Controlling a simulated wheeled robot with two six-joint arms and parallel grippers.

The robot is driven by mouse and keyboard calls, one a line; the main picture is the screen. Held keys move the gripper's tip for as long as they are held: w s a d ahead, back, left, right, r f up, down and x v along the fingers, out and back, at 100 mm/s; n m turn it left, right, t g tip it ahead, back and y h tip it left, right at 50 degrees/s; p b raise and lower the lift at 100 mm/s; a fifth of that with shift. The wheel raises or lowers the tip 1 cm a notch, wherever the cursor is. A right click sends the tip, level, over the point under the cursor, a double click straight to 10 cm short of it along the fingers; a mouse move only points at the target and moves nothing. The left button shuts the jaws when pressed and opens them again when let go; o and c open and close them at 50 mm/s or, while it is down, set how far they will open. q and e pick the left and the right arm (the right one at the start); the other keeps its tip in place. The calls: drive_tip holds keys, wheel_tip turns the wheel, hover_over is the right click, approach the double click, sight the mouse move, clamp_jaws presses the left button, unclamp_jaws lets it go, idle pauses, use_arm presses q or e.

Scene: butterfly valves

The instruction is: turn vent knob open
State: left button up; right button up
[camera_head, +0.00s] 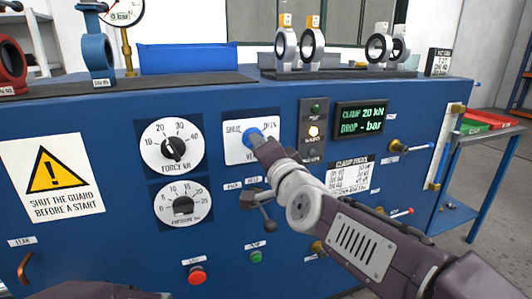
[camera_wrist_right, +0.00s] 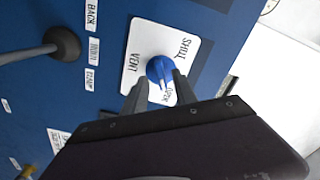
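The vent knob (camera_wrist_right: 160,70) is a round blue knob on a white plate (camera_wrist_right: 146,38) marked SHUT, OPEN and VENT. In the right wrist view a white mark on it points roughly toward the OPEN label. My right gripper (camera_wrist_right: 159,82) has a finger on either side of the knob. The right finger is close to it or touching; the left finger looks a little apart. In the head view the knob (camera_head: 252,137) is partly hidden by my right gripper (camera_head: 258,143). My left gripper is out of view; only a bit of my left arm shows at the bottom edge.
A lamp panel (camera_head: 313,130) and a green display (camera_head: 361,119) are to the right. Red (camera_head: 196,275) and green (camera_head: 256,257) buttons sit lower.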

drive_tip(key=p+v, duration=0.5)
drive_tip(key=v, duration=0.1)
drive_tip(key=shift+s, duration=0.2)
